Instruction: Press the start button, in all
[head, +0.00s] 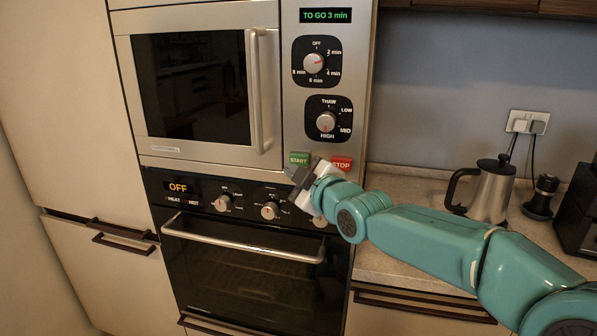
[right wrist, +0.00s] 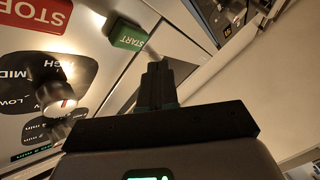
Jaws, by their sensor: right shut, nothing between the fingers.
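The green START button (head: 299,158) is on the microwave's right-hand control panel, just left of the red STOP button (head: 341,163). My right gripper (head: 293,172) is shut and empty, with its tips just below the START button. In the right wrist view the START button (right wrist: 127,37) shows just beyond the shut fingers (right wrist: 154,68). I cannot tell whether the tips touch it. The microwave display (head: 326,16) reads "TO GO 3 min". My left gripper is not in view.
The upper dial (head: 314,63) and the lower power dial (head: 326,121) sit above the buttons. The oven (head: 240,270), its display reading OFF, is below, with its knobs close to my gripper. A kettle (head: 492,190) stands on the counter at right.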

